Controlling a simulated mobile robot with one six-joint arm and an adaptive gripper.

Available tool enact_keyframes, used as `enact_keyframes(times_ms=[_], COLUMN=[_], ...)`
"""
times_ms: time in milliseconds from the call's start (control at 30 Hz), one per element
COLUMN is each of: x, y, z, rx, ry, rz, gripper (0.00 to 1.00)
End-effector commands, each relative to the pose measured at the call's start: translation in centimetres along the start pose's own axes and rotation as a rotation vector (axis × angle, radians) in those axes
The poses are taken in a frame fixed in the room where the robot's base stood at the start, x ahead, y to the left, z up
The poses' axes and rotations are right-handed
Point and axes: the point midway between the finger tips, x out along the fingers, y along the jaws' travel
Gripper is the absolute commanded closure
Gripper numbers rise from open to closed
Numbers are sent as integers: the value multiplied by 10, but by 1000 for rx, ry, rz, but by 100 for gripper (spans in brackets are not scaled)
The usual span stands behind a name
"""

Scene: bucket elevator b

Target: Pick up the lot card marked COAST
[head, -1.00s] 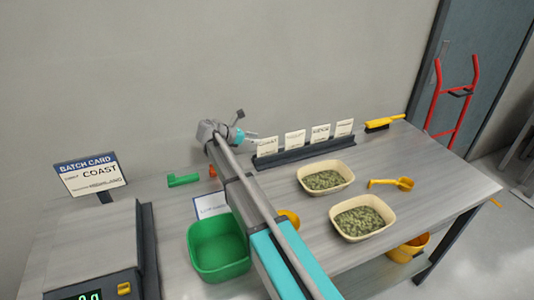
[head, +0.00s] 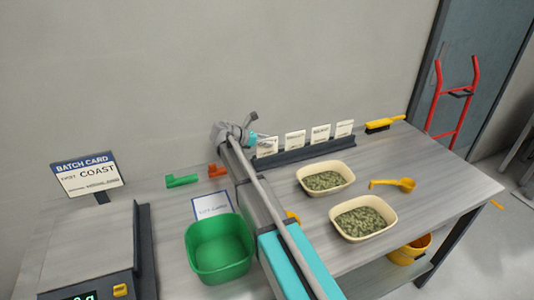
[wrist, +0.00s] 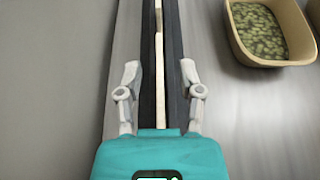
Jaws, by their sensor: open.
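Several white lot cards stand in a dark rack (head: 310,149) at the back of the table. The leftmost card (head: 267,147) is beside my gripper (head: 254,139) in the head view. The lettering on the rack cards is too small to read surely, so I cannot tell which is COAST. In the wrist view my gripper (wrist: 159,76) is open and empty, with its fingers on either side of the rack (wrist: 174,50). A thin pale card edge (wrist: 159,60) shows between the fingers.
A batch card sign (head: 88,175) reading COAST stands behind the scale (head: 92,250). A green bin (head: 218,250) and two pale trays (head: 326,178) (head: 363,217) of green material sit on the table. A yellow scoop (head: 393,184) and yellow brush (head: 384,124) lie to the right.

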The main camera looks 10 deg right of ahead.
Motion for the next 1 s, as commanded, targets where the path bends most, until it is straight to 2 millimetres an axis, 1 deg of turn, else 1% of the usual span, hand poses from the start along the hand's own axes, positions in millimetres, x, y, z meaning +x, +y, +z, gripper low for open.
enact_keyframes(times_ms=[100,600,867,1000], x=[3,2,2,2], y=[0,0,0,0], z=[0,0,0,0], rx=[-1,-1,-1,-1], ry=[0,0,0,0], rz=[0,1,1,2], gripper=[51,51,100,100])
